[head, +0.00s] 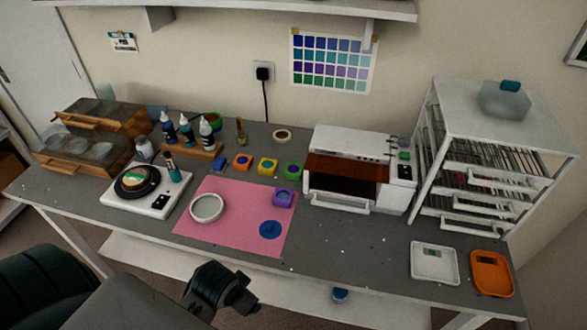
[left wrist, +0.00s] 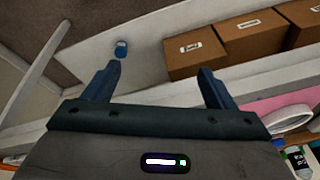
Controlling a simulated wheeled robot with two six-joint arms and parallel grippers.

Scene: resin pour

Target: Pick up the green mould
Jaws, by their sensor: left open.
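The green mould (head: 293,170) is a small square block on the grey table, just left of the white oven and beyond the pink mat's far right corner. It is the right end of a row with yellow (head: 267,167), orange (head: 243,162) and blue (head: 219,163) moulds. My left gripper (head: 242,297) is in front of the table's near edge, well away from the green mould. In the left wrist view its two fingers (left wrist: 156,82) are apart with nothing between them. The green mould does not show in that view. My right gripper is not in view.
The pink mat (head: 230,230) holds a white round dish (head: 208,207), a purple mould (head: 283,198) and a blue disc (head: 270,230). The white oven (head: 345,175) stands close right of the green mould. Bottles (head: 186,131) stand behind left. Cardboard boxes (left wrist: 249,36) show in the left wrist view.

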